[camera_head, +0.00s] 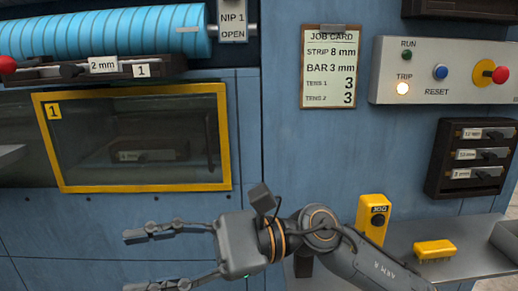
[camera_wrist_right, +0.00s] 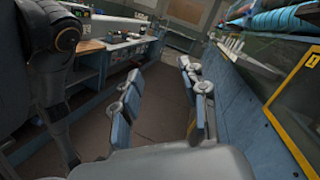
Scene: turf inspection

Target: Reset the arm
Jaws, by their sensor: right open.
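My right arm comes in from the lower right in the head view and lies across the front of the blue machine. Its gripper (camera_head: 150,261) points left, with the two fingers spread apart and nothing between them. In the right wrist view the gripper (camera_wrist_right: 160,105) also shows open and empty, with floor visible between the fingers. It is below the yellow-framed window (camera_head: 232,140) of the machine; I cannot tell the gap to the blue panel. My left gripper is in neither view.
A grey shelf (camera_head: 470,262) at the right holds a yellow device (camera_head: 372,215) and a yellow brush-like block (camera_head: 435,249); my right arm passes close by the device. Above are a control panel (camera_head: 415,92) with a lit TRIP lamp, a job card (camera_head: 331,68) and a dark rack (camera_head: 437,182).

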